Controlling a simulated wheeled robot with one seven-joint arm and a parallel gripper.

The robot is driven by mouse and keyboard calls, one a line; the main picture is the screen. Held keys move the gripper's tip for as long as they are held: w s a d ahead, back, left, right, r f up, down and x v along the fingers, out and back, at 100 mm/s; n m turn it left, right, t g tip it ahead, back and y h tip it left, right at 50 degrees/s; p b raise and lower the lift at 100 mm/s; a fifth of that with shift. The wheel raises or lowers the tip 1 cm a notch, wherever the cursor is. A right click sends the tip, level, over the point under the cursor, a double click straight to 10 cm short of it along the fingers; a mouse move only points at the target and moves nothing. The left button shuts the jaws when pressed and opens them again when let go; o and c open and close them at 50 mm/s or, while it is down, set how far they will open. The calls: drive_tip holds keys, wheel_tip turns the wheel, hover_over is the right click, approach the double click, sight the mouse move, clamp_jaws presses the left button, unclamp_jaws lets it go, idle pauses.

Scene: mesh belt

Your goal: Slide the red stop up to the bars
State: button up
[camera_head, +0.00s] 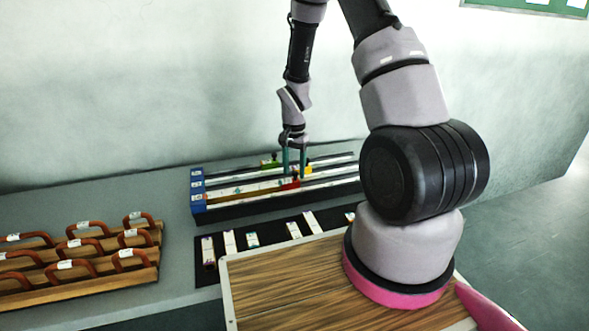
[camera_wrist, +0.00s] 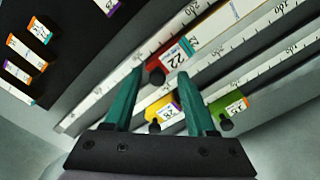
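The red stop (camera_head: 290,184) sits on the front rail of the rack, and it shows in the wrist view (camera_wrist: 171,58) with a label and a black knob. My gripper (camera_head: 295,172) is over it with its two teal fingers apart, one on each side of the knob in the wrist view (camera_wrist: 161,72). Whether a finger touches the knob cannot be told. A brown bar (camera_head: 240,192) lies on the same rail, left of the stop in the head view. In the wrist view its pale labelled face (camera_wrist: 225,25) is close beside the stop; any gap is unclear.
A yellow stop (camera_head: 308,169) and a green stop (camera_head: 269,164) sit on the rails behind. Blue blocks (camera_head: 198,190) end the rails at left. A black mat (camera_head: 205,275) with labelled pieces lies in front. A wooden rack (camera_head: 120,281) with brown handles stands at left.

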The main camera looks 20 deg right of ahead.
sight(294, 172)
wheel_tip(294, 172, up, 11)
idle(0.5)
drive_tip(key=shift+f, duration=0.1)
